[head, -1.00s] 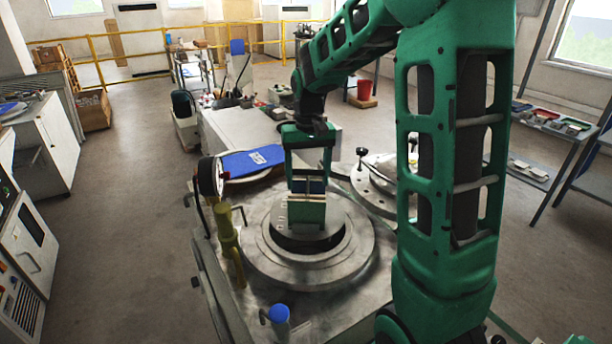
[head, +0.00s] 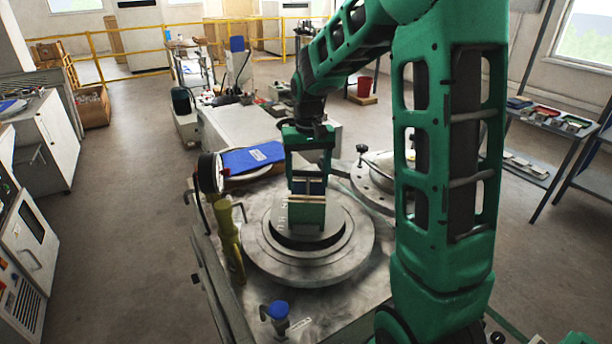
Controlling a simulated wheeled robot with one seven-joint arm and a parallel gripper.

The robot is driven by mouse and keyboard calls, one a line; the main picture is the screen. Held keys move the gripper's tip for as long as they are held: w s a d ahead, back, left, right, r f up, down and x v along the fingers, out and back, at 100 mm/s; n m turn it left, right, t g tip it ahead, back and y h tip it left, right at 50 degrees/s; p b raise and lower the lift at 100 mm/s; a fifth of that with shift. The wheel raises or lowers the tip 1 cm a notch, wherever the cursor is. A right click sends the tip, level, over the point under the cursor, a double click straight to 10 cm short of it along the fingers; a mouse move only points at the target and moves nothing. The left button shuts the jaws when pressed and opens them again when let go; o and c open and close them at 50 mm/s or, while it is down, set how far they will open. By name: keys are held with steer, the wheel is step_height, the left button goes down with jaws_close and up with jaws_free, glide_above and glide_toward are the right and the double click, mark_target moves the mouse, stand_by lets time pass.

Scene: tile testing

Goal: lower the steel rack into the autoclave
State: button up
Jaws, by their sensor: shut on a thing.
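The steel rack (head: 307,215) hangs upright below my gripper and shows green and blue upright pieces, probably tiles. My gripper (head: 307,188) is shut on the top of the rack. The autoclave (head: 262,262) is a steel vessel with a wide stepped round rim, set in a metal bench top. The rack is over the round mouth, roughly centred. A grey rounded surface shows behind the rack and a dark gap shows in front of it. I cannot tell how far the rack's lower end is inside the mouth.
A pressure gauge (head: 208,173) and a yellow valve body (head: 228,235) stand left of the rim. A blue-capped valve (head: 277,310) stands in front. A blue folder (head: 252,158) lies behind left. A round steel lid (head: 372,183) is at the right, partly behind my arm.

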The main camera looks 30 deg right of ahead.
steer(key=shift+f, duration=6.2)
steer(key=shift+f, duration=4.8)
steer(key=shift+c, duration=0.2)
steer(key=shift+f, duration=0.7)
